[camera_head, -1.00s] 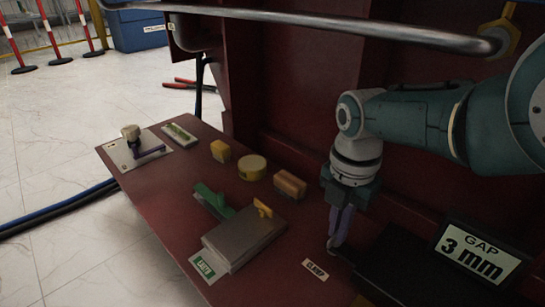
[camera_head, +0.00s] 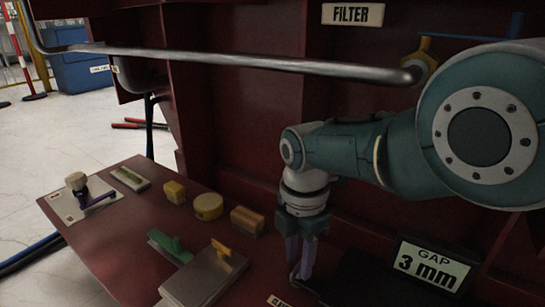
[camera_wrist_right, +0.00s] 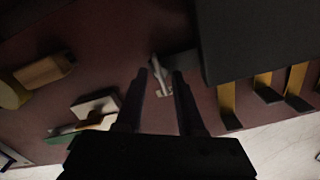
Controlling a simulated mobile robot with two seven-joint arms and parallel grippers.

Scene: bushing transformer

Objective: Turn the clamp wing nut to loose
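The grey metal clamp wing nut (camera_wrist_right: 160,78) shows in the right wrist view, just beyond and between the tips of my right gripper (camera_wrist_right: 160,74). The two dark fingers stand apart, with a visible gap around the nut. In the head view my right gripper (camera_head: 299,272) points down at the table, close to the clamp label (camera_head: 277,302), which is cut by the lower edge. The fingers largely hide the nut there. My left gripper is not in view.
A black display (camera_head: 433,266) reads "GAP 3 mm" right of the gripper. A grey block (camera_head: 200,280), a green-handled tool (camera_head: 168,245) and yellow and orange blocks (camera_head: 246,220) lie to the left.

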